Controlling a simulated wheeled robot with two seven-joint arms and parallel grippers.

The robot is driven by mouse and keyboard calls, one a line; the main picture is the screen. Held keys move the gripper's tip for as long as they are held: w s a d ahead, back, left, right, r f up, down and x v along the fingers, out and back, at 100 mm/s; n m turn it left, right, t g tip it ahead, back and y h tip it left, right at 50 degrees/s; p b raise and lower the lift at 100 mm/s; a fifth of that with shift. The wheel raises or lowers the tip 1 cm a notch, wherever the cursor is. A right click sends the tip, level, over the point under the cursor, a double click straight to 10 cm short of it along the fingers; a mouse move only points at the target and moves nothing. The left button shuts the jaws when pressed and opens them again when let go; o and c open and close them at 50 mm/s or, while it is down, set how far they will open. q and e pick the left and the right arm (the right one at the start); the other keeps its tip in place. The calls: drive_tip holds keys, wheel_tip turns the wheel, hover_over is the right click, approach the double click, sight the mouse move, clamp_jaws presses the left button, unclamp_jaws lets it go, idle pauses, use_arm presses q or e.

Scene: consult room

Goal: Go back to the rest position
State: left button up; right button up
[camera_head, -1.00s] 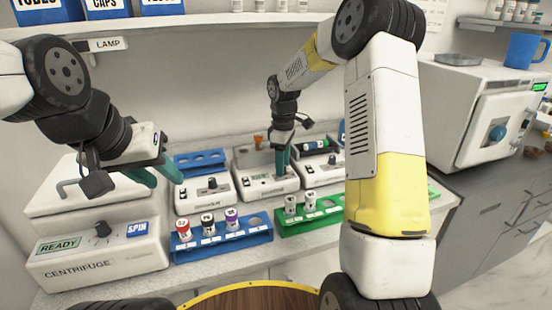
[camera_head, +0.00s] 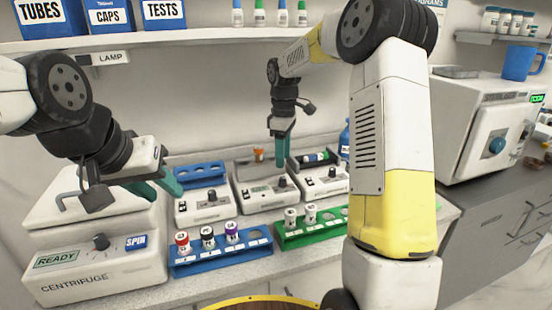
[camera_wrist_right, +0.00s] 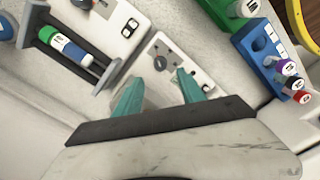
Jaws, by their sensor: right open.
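My left gripper (camera_head: 160,188) is at the left in the head view, in front of the centrifuge (camera_head: 95,255). Its two teal fingers look spread apart with nothing between them. My right gripper (camera_head: 282,150) hangs above the middle one of the small white devices (camera_head: 262,192) on the counter. In the right wrist view its teal fingers (camera_wrist_right: 160,92) are apart and empty, with a white device (camera_wrist_right: 182,60) below them.
A blue rack (camera_head: 222,257) holds several capped tubes. A green rack (camera_head: 300,234) holds two tubes. A tube with a green cap (camera_wrist_right: 68,48) lies in a holder. A shelf (camera_head: 180,28) runs above, and a white oven-like machine (camera_head: 465,120) stands at the right.

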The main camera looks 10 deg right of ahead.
drive_tip(key=shift+s+r, duration=0.1)
drive_tip(key=s+d+r+m+t, duration=0.1)
drive_tip(key=s+r+m, duration=0.25)
drive_tip(key=s, duration=0.35)
drive_tip(key=s+r+m+t+y, duration=0.1)
drive_tip(key=s+r+m+t, duration=0.1)
drive_tip(key=s+r, duration=0.35)
drive_tip(key=s+d+r+m+t, duration=0.1)
drive_tip(key=s+r+m, duration=0.2)
drive_tip(key=s, duration=0.5)
drive_tip(key=s+f+m+t+y, duration=0.1)
drive_tip(key=s+f+m+t, duration=0.1)
drive_tip(key=s, duration=0.6)
drive_tip(key=shift+s+a+m, duration=0.15)
drive_tip(key=shift+s+m, duration=0.05)
drive_tip(key=shift+m, duration=0.65)
